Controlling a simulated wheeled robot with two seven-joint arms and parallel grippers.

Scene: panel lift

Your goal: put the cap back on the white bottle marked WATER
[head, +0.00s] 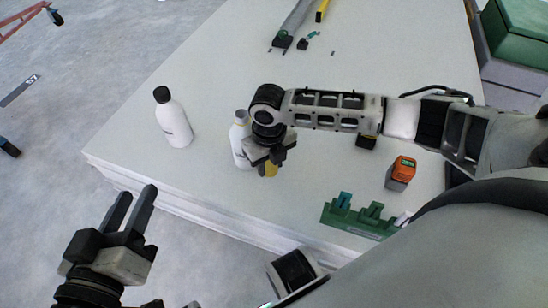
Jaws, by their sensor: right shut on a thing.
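A white bottle (240,148) stands upright near the table's front edge, partly hidden by my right gripper; no dark cap shows on its narrow top. A second white bottle (174,125) with a black cap (161,94) stands to its left. The print on both is too small to read. My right gripper (272,162) is just right of the nearer bottle, pointing down and shut on a small yellow thing (270,170), mostly hidden by the fingers; I cannot tell whether it is a cap. My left gripper (137,191) is open and empty, off the table's front edge.
An orange device (401,171) and a green rack (358,217) sit on the white table (205,80) at the right. Dark and yellow tools (291,25) lie at the back. Green crates (515,35) stand beyond the right edge. The table around the capped bottle is clear.

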